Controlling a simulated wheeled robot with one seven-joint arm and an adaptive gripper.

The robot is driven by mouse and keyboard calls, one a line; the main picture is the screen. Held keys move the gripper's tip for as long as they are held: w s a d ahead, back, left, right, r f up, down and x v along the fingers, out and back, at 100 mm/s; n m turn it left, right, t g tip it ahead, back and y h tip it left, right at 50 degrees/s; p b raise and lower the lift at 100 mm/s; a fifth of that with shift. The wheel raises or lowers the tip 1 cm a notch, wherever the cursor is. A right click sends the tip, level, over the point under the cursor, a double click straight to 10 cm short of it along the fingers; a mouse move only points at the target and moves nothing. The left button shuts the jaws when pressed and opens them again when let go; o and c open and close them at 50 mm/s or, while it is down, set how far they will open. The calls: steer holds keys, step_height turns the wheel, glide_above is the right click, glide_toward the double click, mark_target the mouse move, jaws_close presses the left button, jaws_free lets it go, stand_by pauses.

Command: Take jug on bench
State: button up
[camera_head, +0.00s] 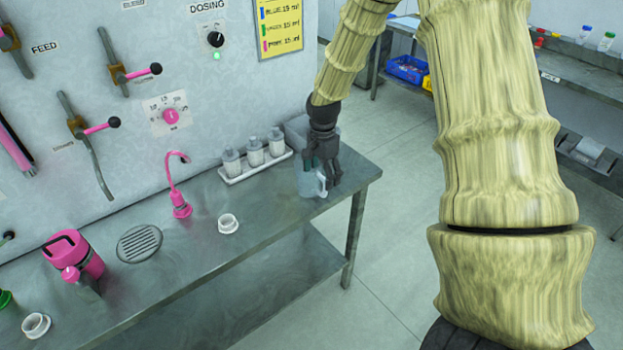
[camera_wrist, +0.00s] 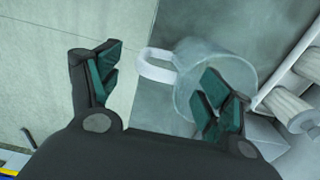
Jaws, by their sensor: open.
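A clear jug with a pale handle (camera_head: 311,183) stands on the metal bench (camera_head: 262,205) near its right end. My gripper (camera_head: 322,165) is at the jug, partly covering it in the head view. In the wrist view, the jug (camera_wrist: 222,68) is at the upper right and its white handle (camera_wrist: 156,66) points left. My gripper (camera_wrist: 157,92) is open. Its right finger overlaps the jug's body and its left finger is out to the left, with the handle in the gap between them. I cannot tell whether a finger touches the jug.
A white tray (camera_head: 232,179) with several capped bottles stands left of the jug, close to it. A grey box (camera_head: 297,130) is behind my gripper. A white cup (camera_head: 228,223), a pink tap (camera_head: 181,205) and a pink container (camera_head: 75,256) are farther left. Open floor lies to the right.

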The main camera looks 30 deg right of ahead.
steer(key=shift+s+f, duration=0.15)
steer(key=shift+f, duration=0.1)
step_height(320, 180, down, 2)
steer(key=shift+a+f+p, duration=0.1)
steer(key=shift+p, duration=0.9)
steer(key=shift+f+p, duration=0.3)
steer(key=shift+f, duration=0.95)
steer(key=c, duration=1.2)
